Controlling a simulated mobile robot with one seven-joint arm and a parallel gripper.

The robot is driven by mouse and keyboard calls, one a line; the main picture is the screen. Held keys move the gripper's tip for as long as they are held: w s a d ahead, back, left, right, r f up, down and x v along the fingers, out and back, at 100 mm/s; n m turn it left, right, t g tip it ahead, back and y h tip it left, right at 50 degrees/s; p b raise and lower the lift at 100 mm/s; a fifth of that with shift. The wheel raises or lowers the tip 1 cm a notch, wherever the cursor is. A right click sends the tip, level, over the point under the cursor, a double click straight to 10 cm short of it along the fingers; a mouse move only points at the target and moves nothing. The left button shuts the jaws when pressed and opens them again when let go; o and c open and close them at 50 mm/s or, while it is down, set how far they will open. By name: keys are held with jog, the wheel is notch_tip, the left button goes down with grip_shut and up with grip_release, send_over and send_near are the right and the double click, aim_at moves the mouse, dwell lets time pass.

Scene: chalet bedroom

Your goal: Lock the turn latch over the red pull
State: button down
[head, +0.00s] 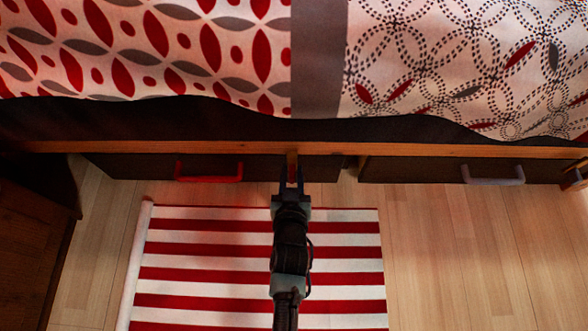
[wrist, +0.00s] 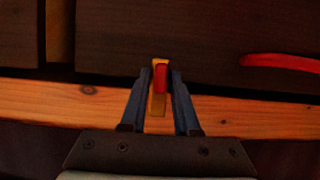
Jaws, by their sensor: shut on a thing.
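The red pull (head: 209,176) is on the dark left drawer (head: 130,168) under the bed; it also shows at the right of the wrist view (wrist: 280,62). The turn latch (head: 291,160) is a small wooden piece at the bed's wooden rail, right of the red pull in the head view. In the wrist view the latch (wrist: 158,104) has a red part and points from the rail over the dark drawer front. My gripper (head: 291,181) has its blue fingers on either side of the latch, shut on it. The fingers (wrist: 161,76) partly hide its sides.
A second dark drawer (head: 410,170) with a pale pull (head: 492,176) is at the right. A red-and-white striped rug (head: 200,268) lies below my arm. A dark wooden cabinet (head: 35,250) stands at the left. Wooden floor (head: 460,260) is clear at the right.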

jog(key=shift+a, duration=0.1)
dwell(0.3)
jog(key=c, duration=0.8)
grip_release()
jog(key=shift+c, duration=0.2)
jog(key=p+v, duration=0.7)
jog(key=v, duration=0.6)
jog(key=shift+p, duration=0.3)
